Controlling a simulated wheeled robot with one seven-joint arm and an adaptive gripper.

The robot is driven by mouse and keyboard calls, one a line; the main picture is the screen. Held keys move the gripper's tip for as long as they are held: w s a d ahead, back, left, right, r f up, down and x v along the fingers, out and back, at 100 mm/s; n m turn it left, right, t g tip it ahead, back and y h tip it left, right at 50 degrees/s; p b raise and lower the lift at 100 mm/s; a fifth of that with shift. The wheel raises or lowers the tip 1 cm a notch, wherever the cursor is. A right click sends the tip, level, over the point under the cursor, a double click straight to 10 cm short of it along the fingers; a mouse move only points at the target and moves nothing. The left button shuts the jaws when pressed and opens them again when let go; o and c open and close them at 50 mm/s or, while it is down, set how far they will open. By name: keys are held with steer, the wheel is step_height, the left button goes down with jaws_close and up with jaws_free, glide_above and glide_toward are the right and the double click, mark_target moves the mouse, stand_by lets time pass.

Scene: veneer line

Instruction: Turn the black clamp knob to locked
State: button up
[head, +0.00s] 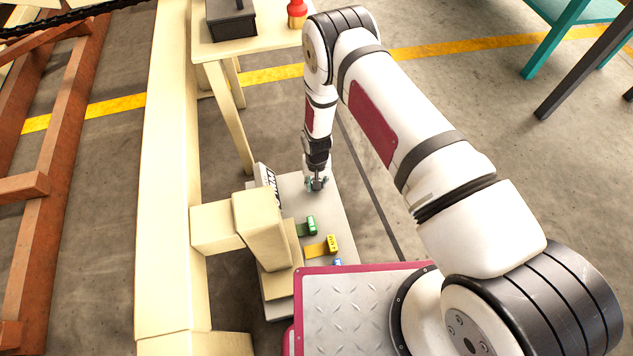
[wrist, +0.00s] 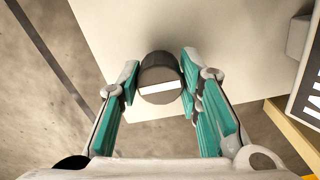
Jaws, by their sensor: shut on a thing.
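The black clamp knob (wrist: 158,72) is a dark round cylinder with a white bar across its face, seen in the middle of the wrist view. My gripper (wrist: 160,84) has its teal-padded fingers on both sides of the knob and is shut on it. The white bar lies nearly level in that view, tilted slightly. In the head view my gripper (head: 317,184) points down at the far part of the pale panel (head: 335,222), and it hides the knob there. Any lock marking beside the knob cannot be made out.
A green handle (head: 311,225), a yellow one (head: 332,244) and a blue one (head: 338,262) stand nearer on the panel. A sign with dark lettering (head: 268,185) stands left of my gripper. A cream post (head: 262,230) rises beside the panel. Open floor lies right.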

steer(key=o, duration=1.1)
step_height(320, 180, up, 12)
